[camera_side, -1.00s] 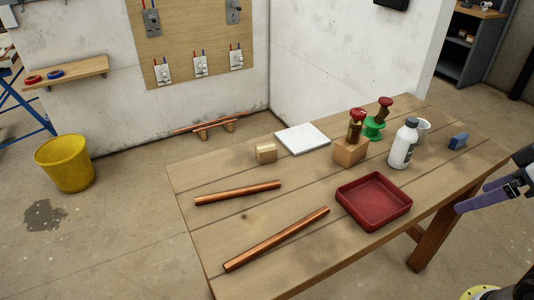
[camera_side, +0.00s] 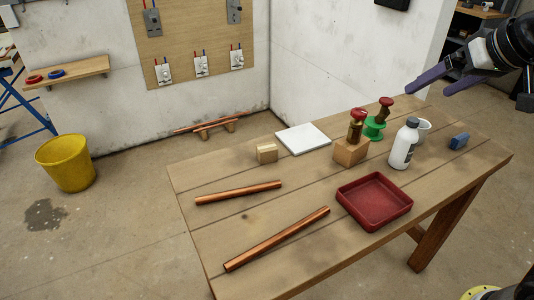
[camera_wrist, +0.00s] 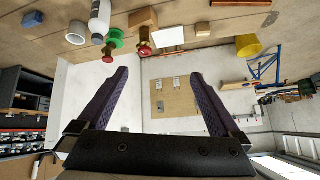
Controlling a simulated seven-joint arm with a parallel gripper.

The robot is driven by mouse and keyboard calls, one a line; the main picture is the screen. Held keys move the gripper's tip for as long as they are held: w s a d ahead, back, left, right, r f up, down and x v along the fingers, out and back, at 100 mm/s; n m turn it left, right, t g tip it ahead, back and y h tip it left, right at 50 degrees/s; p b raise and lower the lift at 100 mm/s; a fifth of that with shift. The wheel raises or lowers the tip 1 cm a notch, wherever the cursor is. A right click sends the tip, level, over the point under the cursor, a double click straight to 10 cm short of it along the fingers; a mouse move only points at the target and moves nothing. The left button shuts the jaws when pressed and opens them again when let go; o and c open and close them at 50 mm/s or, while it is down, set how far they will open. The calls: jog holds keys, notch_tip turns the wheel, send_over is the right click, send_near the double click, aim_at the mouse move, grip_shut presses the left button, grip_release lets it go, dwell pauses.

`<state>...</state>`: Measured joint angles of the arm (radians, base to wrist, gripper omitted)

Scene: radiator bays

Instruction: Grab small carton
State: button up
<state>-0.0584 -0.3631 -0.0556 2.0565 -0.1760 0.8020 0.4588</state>
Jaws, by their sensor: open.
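A small light-brown carton (camera_side: 266,153) stands on the wooden table, left of a flat white tile. A larger brown box (camera_side: 350,152) stands to the right of the tile and also shows at the top of the wrist view (camera_wrist: 143,17). My gripper (camera_side: 428,90) is open and empty at the upper right of the side view, raised and well away from both. In the wrist view its two purple fingers (camera_wrist: 160,73) are spread wide with nothing between them.
Red-knobbed valves (camera_side: 356,125), a green spool (camera_side: 374,127), a white bottle (camera_side: 404,145), a mug (camera_side: 423,131) and a blue block (camera_side: 458,141) crowd the right side. A red tray (camera_side: 374,203) and copper pipes (camera_side: 238,193) lie nearer. The white tile (camera_side: 302,138) lies behind.

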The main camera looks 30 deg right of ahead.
jog(key=w+a, duration=0.2)
jog(key=w, duration=0.6)
jog(key=n+g, duration=0.2)
send_over(267, 148)
jog(key=s+a, duration=0.1)
jog(key=s, duration=0.5)
notch_tip(267, 148, down, 23)
jog(key=x, duration=0.7)
jog(key=shift+x, duration=3)
jog(key=shift+s, duration=0.1)
